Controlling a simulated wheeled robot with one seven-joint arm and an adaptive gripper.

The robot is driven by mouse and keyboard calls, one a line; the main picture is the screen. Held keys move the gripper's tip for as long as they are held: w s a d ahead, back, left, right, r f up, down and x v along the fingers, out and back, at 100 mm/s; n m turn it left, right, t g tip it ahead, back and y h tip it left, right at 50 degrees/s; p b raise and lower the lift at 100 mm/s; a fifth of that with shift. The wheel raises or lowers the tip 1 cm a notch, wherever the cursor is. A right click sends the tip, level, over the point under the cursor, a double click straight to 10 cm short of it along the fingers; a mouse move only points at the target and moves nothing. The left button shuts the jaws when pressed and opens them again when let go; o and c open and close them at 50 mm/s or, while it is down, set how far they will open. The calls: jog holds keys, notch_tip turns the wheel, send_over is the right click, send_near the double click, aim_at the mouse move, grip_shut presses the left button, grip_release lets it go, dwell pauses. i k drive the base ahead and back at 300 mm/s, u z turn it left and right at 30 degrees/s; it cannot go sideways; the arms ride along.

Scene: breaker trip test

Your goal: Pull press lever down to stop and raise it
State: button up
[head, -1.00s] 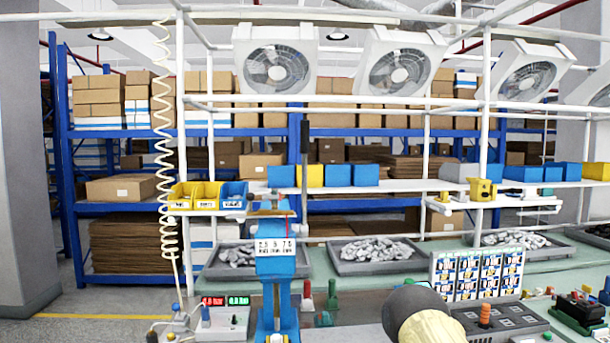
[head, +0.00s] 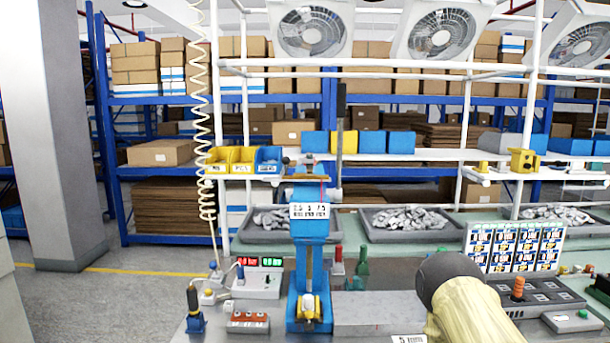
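The blue press (head: 309,230) stands upright on the bench in the middle of the head view, with a white label on its front. Its press lever (head: 341,110) is a thin rod with a dark upper grip, pointing nearly straight up from the right side of the press head. A small yellow and metal part (head: 309,307) sits at the foot of the press. A beige and dark grey link of my arm shows at the lower right, apart from the press and lever. My gripper is not in view.
A box with red and green displays (head: 260,277) stands left of the press, near a red button box (head: 248,322). A green bottle (head: 362,263) is at right. Number cards (head: 515,247) and a grey control box (head: 535,292) stand farther right. Grey parts trays (head: 408,235) lie behind.

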aim_at(341, 90)
jog(key=k, duration=0.65)
jog(key=z, duration=0.45)
jog(key=i, duration=1.3)
jog(key=u, duration=0.45)
